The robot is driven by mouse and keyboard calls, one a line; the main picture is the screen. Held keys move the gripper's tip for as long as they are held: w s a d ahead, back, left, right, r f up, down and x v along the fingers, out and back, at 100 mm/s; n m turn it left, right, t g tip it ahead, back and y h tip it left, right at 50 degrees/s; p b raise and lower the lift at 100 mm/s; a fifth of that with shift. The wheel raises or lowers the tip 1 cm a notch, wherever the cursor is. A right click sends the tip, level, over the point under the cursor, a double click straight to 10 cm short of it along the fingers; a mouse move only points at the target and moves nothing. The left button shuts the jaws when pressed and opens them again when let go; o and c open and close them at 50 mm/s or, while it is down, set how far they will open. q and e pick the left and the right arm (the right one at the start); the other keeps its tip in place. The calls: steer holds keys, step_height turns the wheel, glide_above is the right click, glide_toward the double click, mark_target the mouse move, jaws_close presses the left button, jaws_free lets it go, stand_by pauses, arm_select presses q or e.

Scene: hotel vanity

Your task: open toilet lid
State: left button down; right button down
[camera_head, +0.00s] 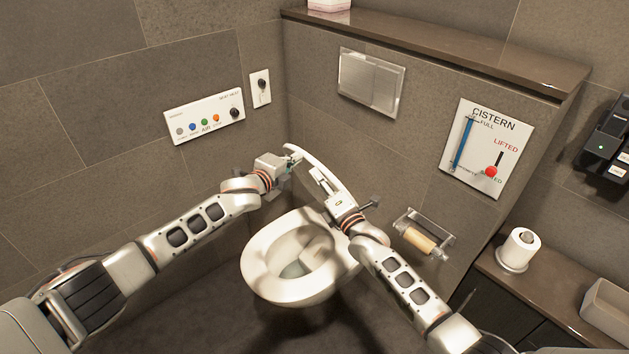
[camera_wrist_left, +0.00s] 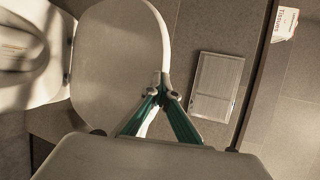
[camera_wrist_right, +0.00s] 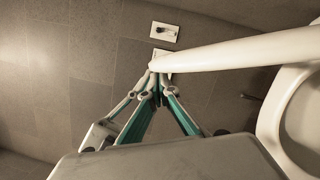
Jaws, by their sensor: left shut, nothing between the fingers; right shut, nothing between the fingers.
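The white toilet (camera_head: 262,262) stands in the corner with its bowl open to view. Its lid (camera_head: 318,160) stands raised at the back, partly hidden by my grippers. In the left wrist view the lid (camera_wrist_left: 110,60) is a broad panel with a pale rim, hinged beside the bowl (camera_wrist_left: 25,50). In the right wrist view the lid (camera_wrist_right: 240,52) shows nearly edge-on. My left gripper (camera_head: 292,157) is shut and empty at the lid's upper edge. My right gripper (camera_head: 318,177) is shut and empty close to the lid. I cannot tell whether either touches it.
A button panel (camera_head: 205,116) is on the left wall. A flush plate (camera_head: 370,82) and a cistern panel (camera_head: 486,147) are on the back wall. A paper holder (camera_head: 424,236) sticks out right of the toilet. A counter at right carries a toilet roll (camera_head: 519,249).

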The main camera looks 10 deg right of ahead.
arm_select(q)
steer(key=shift+s+a+f, duration=0.1)
steer(key=shift+a+f, duration=0.1)
steer(key=shift+f, duration=0.4)
arm_select(e)
steer(key=shift+f, duration=0.1)
steer(key=shift+w+d+r, duration=0.2)
steer(key=shift+w+d, duration=0.15)
steer(key=shift+d, duration=0.1)
steer(key=shift+w+d+r, duration=0.2)
steer(key=shift+w+d, duration=0.15)
steer(key=shift+d, duration=0.1)
steer(key=shift+w+d, duration=0.2)
steer(key=shift+d, duration=0.05)
arm_select(q)
steer(key=shift+w+d+r, duration=0.15)
steer(key=shift+w+r, duration=0.05)
steer(key=shift+r, duration=0.1)
arm_select(e)
steer(key=shift+s+a+r, duration=0.1)
steer(key=shift+s+r, duration=0.05)
arm_select(q)
steer(key=c, duration=2)
jaws_free()
steer(key=shift+r, duration=0.1)
